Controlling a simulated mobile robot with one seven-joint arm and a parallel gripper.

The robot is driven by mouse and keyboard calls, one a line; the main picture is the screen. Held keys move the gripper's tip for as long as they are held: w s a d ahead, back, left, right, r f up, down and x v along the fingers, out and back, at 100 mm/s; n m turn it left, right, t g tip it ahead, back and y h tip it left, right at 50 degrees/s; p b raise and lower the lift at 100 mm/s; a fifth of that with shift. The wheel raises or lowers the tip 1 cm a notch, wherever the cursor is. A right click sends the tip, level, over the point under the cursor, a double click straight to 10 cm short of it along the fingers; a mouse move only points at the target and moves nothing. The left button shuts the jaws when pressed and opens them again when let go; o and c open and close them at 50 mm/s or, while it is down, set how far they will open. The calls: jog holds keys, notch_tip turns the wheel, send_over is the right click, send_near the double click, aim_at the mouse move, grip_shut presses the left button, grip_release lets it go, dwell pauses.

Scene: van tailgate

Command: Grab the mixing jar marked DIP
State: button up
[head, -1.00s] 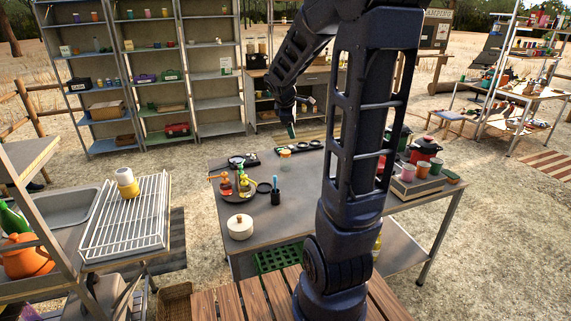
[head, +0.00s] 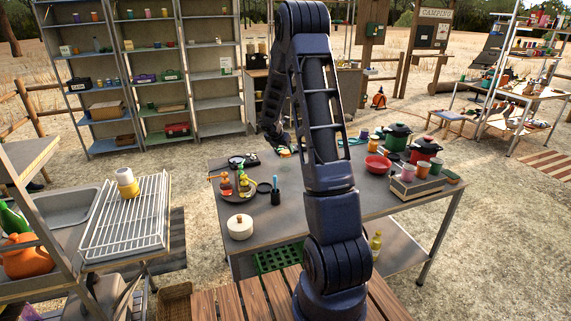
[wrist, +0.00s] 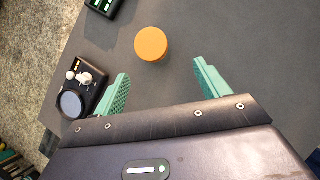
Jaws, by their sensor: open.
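My gripper (wrist: 160,76) is open and empty, its two green fingers spread over the grey table. A round thing with an orange top (wrist: 151,44) stands on the table just beyond the fingertips in the wrist view, roughly between their lines and apart from them. I see it from above, so any side marking is hidden, and I cannot read DIP on anything. In the head view my arm reaches to the far side of the table (head: 255,215), and the gripper there is small and partly hidden.
A black device with a round dark dial (wrist: 78,92) lies left of the fingers, near the table edge. Another dark device (wrist: 104,5) is at the top. A red bowl (head: 377,164) and lidded pots (head: 397,138) stand right of my arm.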

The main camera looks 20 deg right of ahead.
aim_at(284, 154)
jog(key=shift+w+d+f, duration=0.1)
jog(key=shift+w+f, duration=0.2)
jog(key=shift+f, duration=0.25)
jog(key=shift+x, duration=2.75)
jog(key=shift+w+a+x, duration=0.1)
jog(key=shift+w+x, duration=0.05)
jog(key=shift+x, duration=1.1)
jog(key=shift+w+a+x, duration=0.1)
jog(key=shift+a+x, duration=0.05)
jog(key=shift+x, duration=1.1)
jog(key=shift+r, duration=0.1)
jog(key=c, duration=1.1)
